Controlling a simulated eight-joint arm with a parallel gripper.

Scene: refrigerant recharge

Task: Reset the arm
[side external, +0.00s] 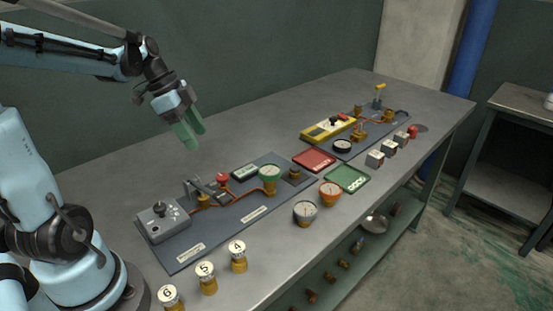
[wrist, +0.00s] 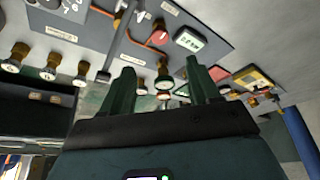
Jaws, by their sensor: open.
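My gripper (side external: 190,134) is raised above the left-back part of the grey table in the side external view. Its two green fingers point down, and nothing shows between them. In the wrist view my gripper (wrist: 160,88) has its fingers spread apart, with the bench equipment beyond them. It touches nothing on the table.
Red (side external: 314,159) and green (side external: 347,178) trays, loose gauges (side external: 305,212) and numbered brass caps (side external: 206,278) stand nearby. The table's back-left surface is clear.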

